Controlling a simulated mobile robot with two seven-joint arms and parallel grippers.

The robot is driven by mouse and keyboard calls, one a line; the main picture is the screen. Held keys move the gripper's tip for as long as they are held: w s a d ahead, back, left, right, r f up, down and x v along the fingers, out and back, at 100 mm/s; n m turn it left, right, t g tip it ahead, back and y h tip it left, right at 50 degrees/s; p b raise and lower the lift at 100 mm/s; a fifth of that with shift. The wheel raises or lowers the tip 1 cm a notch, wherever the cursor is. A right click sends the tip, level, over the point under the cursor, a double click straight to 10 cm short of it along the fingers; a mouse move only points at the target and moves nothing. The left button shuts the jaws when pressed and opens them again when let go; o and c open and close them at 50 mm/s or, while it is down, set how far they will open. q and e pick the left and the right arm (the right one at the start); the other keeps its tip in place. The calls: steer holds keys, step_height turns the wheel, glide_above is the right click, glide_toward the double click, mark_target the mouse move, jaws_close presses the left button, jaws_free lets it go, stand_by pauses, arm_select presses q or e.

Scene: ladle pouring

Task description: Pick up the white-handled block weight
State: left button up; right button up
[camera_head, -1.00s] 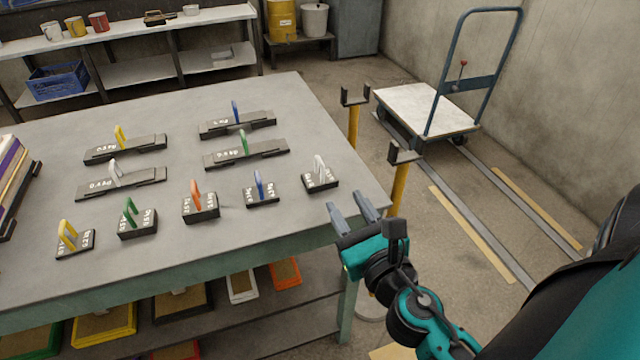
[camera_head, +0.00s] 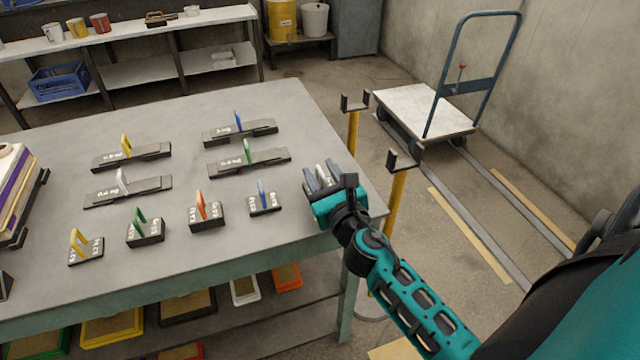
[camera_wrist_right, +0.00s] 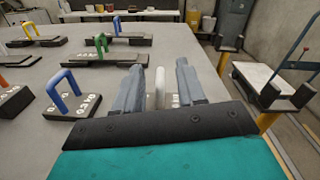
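The white-handled block weight shows in the right wrist view, where its white handle (camera_wrist_right: 160,88) stands between my two fingers and its dark base is mostly hidden behind them. In the head view only a bit of the white handle (camera_head: 321,174) shows, at the table's right side. My right gripper (camera_head: 319,178) is open with its fingers on either side of the handle; the wrist view shows the same gripper (camera_wrist_right: 160,80) with gaps beside the handle. Whether a finger touches it I cannot tell. My left gripper is not in view.
The blue-handled block (camera_head: 264,203) stands just left of my right gripper, with the orange-handled block (camera_head: 206,217) beyond it. Flat bar weights, such as the green-handled one (camera_head: 249,162), lie behind. Yellow posts (camera_head: 395,195) stand off the table's right edge.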

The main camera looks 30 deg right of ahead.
steer(key=shift+w+d, duration=0.1)
steer(key=shift+w, duration=0.2)
steer(key=shift+c, duration=0.2)
jaws_close()
stand_by(0.3)
